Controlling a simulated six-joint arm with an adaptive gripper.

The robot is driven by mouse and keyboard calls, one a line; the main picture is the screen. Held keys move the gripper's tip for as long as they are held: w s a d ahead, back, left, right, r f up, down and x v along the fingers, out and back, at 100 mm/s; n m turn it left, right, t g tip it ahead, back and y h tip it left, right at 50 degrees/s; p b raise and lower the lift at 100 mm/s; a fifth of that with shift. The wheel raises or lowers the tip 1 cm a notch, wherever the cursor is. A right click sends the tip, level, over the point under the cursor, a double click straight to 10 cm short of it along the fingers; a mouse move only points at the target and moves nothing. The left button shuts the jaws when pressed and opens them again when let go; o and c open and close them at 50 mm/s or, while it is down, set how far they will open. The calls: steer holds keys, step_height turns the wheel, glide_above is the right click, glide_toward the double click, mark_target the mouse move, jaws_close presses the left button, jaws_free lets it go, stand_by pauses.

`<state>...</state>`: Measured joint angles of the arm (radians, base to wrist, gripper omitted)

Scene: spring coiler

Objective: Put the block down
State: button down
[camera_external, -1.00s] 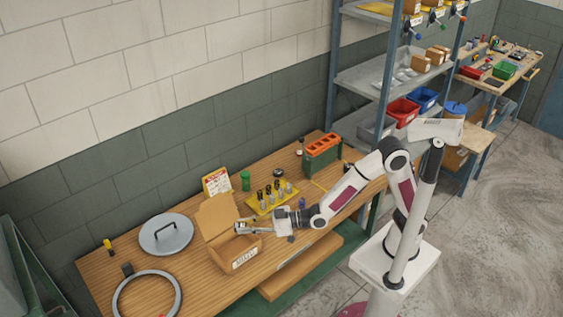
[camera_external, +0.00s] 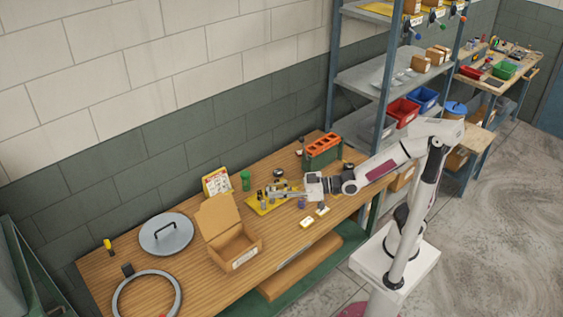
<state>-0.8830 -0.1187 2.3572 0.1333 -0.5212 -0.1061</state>
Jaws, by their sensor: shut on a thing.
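My gripper (camera_external: 271,194) reaches left from the arm, just above the yellow peg stand (camera_external: 256,210). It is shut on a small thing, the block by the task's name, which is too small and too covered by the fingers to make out. Several small dark and metal pieces stand on the yellow stand, partly hidden behind my gripper. I cannot tell whether the held thing touches the stand or hangs above it.
An open cardboard box (camera_external: 234,256) stands left of the gripper. Two small pale pieces (camera_external: 307,221) lie near the front edge. A green cylinder (camera_external: 245,181), a green-orange crate (camera_external: 322,150), a round lid (camera_external: 166,234) and a ring (camera_external: 120,297) are also on the bench.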

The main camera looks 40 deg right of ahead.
steer(key=d+r+m+t+h, duration=0.1)
steer(key=d+r, duration=0.7)
steer(key=shift+w+d+r, duration=0.2)
steer(key=shift+d+r, duration=0.15)
steer(key=shift+a+t, duration=0.1)
steer(key=shift+t, duration=0.2)
steer(key=w+d+m+t+h, duration=0.1)
steer(key=w+d+m+h, duration=0.1)
steer(key=d, duration=0.8)
steer(key=w+d+m+t+h, duration=0.1)
steer(key=w+d+m+h, duration=0.2)
steer(key=d, duration=0.8)
steer(key=w+d+m+t+h, duration=0.1)
steer(key=w+d+m+h, duration=0.2)
steer(key=d, duration=0.8)
steer(key=w+h, duration=0.2)
steer(key=w, duration=0.1)
steer(key=shift+w+d+t+h, duration=0.2)
steer(key=shift+w+t+h, duration=0.15)
steer(key=shift+t+h, duration=0.05)
steer(key=shift+a, duration=0.1)
